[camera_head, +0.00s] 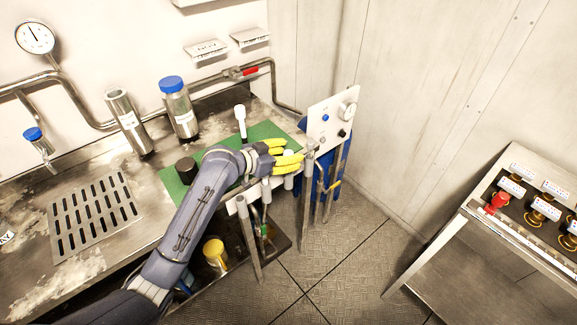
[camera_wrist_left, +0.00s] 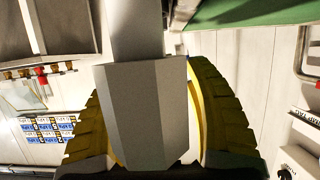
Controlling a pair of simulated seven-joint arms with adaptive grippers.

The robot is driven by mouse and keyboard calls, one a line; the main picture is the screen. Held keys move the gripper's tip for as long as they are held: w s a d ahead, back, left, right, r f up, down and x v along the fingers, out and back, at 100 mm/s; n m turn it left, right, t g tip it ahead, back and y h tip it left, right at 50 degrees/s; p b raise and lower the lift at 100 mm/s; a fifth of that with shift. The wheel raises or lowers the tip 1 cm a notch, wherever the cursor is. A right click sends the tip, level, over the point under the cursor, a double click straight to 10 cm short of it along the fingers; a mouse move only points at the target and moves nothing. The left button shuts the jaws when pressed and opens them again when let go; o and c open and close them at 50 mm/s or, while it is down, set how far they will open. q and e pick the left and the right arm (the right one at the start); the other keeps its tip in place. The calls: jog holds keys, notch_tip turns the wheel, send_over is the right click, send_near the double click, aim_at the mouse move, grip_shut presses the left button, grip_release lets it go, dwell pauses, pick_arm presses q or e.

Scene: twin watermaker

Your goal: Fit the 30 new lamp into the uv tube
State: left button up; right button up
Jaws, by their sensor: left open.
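My left gripper (camera_head: 290,158) has yellow fingers and is open over the right end of the green mat (camera_head: 262,132). In the left wrist view its fingers (camera_wrist_left: 150,125) stand either side of a grey, post-like shape (camera_wrist_left: 145,105); I cannot tell whether they touch it. Pale upright rods (camera_head: 249,238) stand at the bench's front edge below the gripper. A white-topped piece (camera_head: 240,118) stands at the back of the mat. I cannot tell which is the new lamp. An open steel tube (camera_head: 126,120) and a blue-capped tube (camera_head: 178,108) stand at the back; their labels are unreadable. My right gripper is out of view.
A black cylinder (camera_head: 186,169) stands on the mat's left. A white panel with knobs (camera_head: 332,120) stands right of the gripper. A slotted drain plate (camera_head: 95,213) lies at left. A yellow-topped container (camera_head: 215,252) is below the bench edge. A control desk (camera_head: 520,220) is at right.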

pick_arm(q)
grip_shut()
dwell(0.5)
notch_tip(320, 180, up, 20)
dwell(1.0)
jog(key=c, duration=0.7)
grip_release()
grip_shut()
